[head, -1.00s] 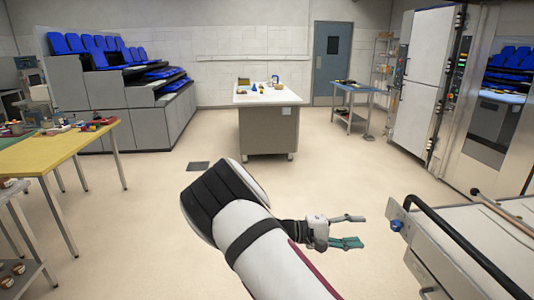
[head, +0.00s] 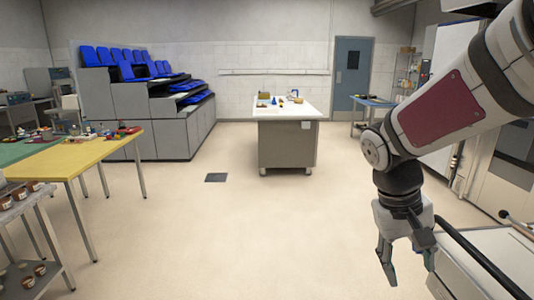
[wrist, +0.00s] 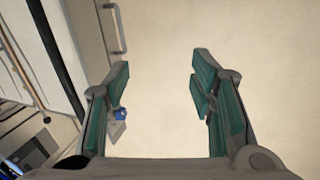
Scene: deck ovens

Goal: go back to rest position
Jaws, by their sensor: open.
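My gripper (head: 408,268) hangs at the right of the head view with its fingers pointing down. It is open, with nothing between the fingers. In the wrist view my gripper (wrist: 160,95) shows its two teal-padded fingers spread wide over bare pale floor. My arm comes in from the upper right of the head view and folds down to the gripper. The gripper is beside the left edge of the metal-sided unit (head: 475,262) at the lower right; I cannot tell whether it is clear of its edge in depth.
A white-topped table (head: 288,140) with small items stands mid-room. A yellow table (head: 75,160) and a shelf with jars (head: 35,225) are at the left. Grey tiers with blue trays (head: 130,105) stand behind. The middle floor (head: 240,230) is clear.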

